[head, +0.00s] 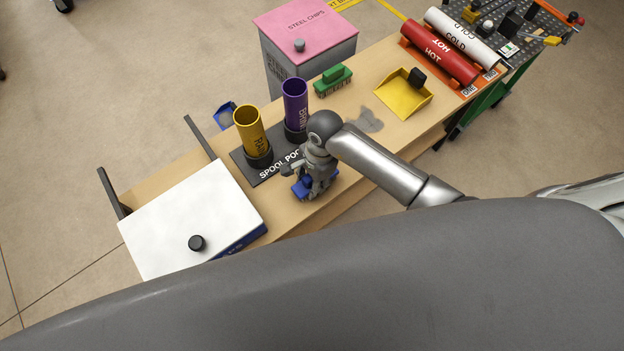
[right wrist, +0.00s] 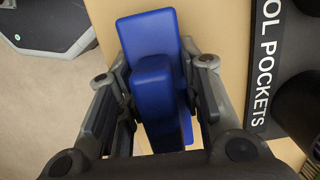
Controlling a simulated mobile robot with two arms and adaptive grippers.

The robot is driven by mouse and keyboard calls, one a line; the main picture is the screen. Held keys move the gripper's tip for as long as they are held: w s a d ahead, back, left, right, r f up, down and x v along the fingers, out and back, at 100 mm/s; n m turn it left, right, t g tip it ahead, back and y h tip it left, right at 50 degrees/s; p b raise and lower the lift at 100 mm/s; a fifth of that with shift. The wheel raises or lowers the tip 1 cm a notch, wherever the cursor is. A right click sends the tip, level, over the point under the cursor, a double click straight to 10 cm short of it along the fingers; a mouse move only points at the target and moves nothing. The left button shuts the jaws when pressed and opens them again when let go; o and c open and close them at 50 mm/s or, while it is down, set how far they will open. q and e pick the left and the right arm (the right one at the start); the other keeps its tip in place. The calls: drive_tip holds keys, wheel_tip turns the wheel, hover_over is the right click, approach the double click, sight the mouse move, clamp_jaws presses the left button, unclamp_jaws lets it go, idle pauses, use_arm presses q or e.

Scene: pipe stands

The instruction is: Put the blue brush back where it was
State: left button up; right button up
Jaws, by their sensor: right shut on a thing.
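The blue brush (right wrist: 155,40) is between the fingers of my right gripper (right wrist: 160,95) in the right wrist view, with a finger on each side of its raised handle. In the head view my right gripper (head: 316,183) is over the brush, and only a little blue of the brush (head: 300,188) shows below it. The brush is over the bench's near edge area, beside the dark spool pockets board (head: 264,173). I cannot tell whether it touches the bench top. My left gripper is not in view.
A yellow tube (head: 248,127) and a purple tube (head: 295,105) stand upright on the board. A green brush (head: 333,80) and a yellow dustpan (head: 403,95) lie further along the bench, with a grey smudge (head: 367,117) nearby. A white-lidded box (head: 190,215) is at left.

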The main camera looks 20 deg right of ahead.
drive_tip(key=shift+f, duration=0.2)
drive_tip(key=o, duration=1)
drive_tip(key=r, duration=0.4)
drive_tip(key=d+r, duration=0.1)
drive_tip(key=r, duration=0.7)
drive_tip(key=shift+w+d+r+p, duration=0.15)
drive_tip(key=shift+w+d+p, duration=0.15)
